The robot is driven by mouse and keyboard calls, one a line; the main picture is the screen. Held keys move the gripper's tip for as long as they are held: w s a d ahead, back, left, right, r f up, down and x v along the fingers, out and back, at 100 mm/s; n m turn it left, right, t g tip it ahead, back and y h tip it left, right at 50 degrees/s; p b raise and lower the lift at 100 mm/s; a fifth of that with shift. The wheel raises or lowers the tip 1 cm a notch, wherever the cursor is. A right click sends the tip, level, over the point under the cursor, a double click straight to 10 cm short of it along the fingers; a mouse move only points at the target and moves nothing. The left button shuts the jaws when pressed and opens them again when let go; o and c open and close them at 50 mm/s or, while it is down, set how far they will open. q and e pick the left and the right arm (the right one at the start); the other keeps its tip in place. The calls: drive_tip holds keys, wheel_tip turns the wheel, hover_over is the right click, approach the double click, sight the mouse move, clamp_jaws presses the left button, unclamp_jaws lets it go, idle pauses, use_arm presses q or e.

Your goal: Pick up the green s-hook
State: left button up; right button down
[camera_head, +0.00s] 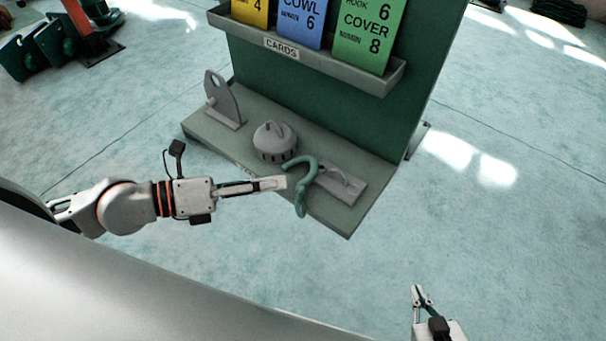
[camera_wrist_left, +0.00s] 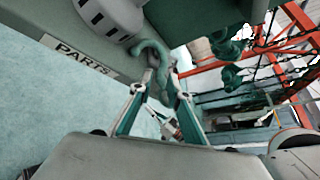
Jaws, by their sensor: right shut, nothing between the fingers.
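The green s-hook (camera_head: 301,201) is in front of the shelf of the card stand. Its upper curve overlaps the shelf and its lower end overlaps the front edge; I cannot tell if it touches the shelf. My left gripper (camera_head: 284,183) reaches in from the left, with its tips right beside the hook's middle. In the left wrist view the hook (camera_wrist_left: 149,47) passes between the tips of the left gripper (camera_wrist_left: 164,88); I cannot tell whether they press on it. My right gripper (camera_head: 421,294) is shut and empty, low at the right, away from the stand.
On the shelf (camera_head: 212,137) stand a grey upright plate (camera_head: 222,101), a round grey cowl-like part (camera_head: 274,142) and a flat grey part with a handle (camera_head: 341,184). A card rack (camera_head: 330,60) rises behind.

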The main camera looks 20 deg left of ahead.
sight(292, 189)
use_arm(q)
drive_tip(key=shift+r+x, duration=0.15)
drive_tip(key=shift+x, duration=1.05)
drive_tip(key=shift+r+x, duration=0.15)
drive_tip(key=shift+x, duration=1.85)
clamp_jaws()
